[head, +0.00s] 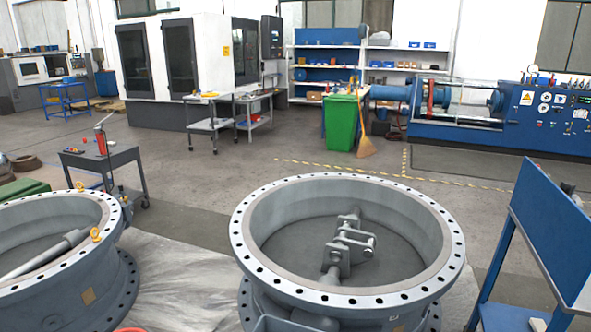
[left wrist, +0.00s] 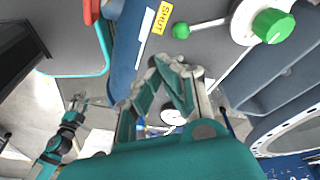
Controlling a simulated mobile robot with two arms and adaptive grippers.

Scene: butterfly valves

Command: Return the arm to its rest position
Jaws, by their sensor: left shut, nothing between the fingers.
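My left gripper (left wrist: 174,70) fills the middle of the left wrist view. Its teal and grey fingers are drawn together with nothing between them. Beyond the fingertips are a green ball (left wrist: 181,30) on a grey surface, a larger green knob (left wrist: 272,26) and a yellow SHUT label (left wrist: 161,18). The fingers look apart from these, though the depth is hard to judge. A second teal arm of mine shows at the lower left, with its small gripper (left wrist: 77,101); its jaw state is too small to tell. Neither gripper is in the head view.
In the head view a large grey flanged valve (head: 240,247) stands in front, with a second valve (head: 113,215) at left. A blue panel (head: 548,225) stands at right. A tool cart (head: 125,158), a green bin (head: 341,128) and machines stand behind. Open floor lies between.

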